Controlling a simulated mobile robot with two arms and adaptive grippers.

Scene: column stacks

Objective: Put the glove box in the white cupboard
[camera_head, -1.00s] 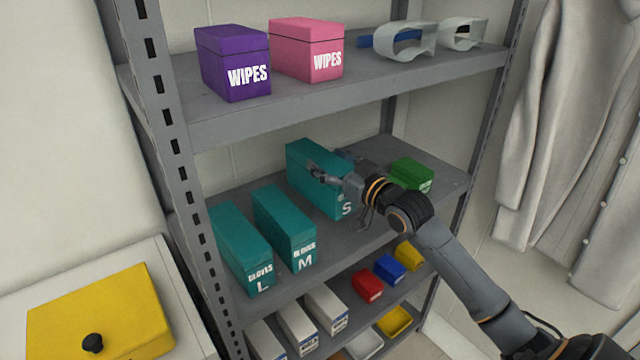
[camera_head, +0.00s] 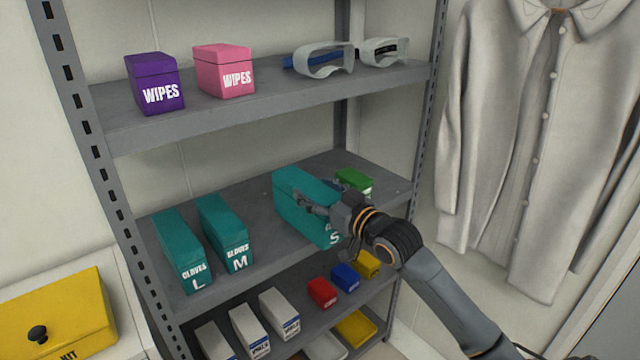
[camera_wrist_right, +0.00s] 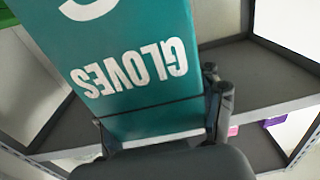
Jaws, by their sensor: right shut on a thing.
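A teal glove box marked S (camera_head: 290,205) is at the middle shelf, right of centre, near the front edge. My right gripper (camera_head: 318,202) is shut on it, with fingers on opposite sides. In the right wrist view the box (camera_wrist_right: 130,45) fills the upper middle, with "GLOVES" upside down, between the fingers of the gripper (camera_wrist_right: 162,125). I cannot tell whether its underside touches the shelf. I cannot make out for certain which thing is the white cupboard. My left gripper is not in view.
Two more teal glove boxes, L (camera_head: 180,250) and M (camera_head: 225,232), stand left on the middle shelf. A green box (camera_head: 354,182) is close behind my gripper. The upper shelf (camera_head: 200,115) overhangs. A yellow kit (camera_head: 60,315) sits on a white top (camera_head: 125,325).

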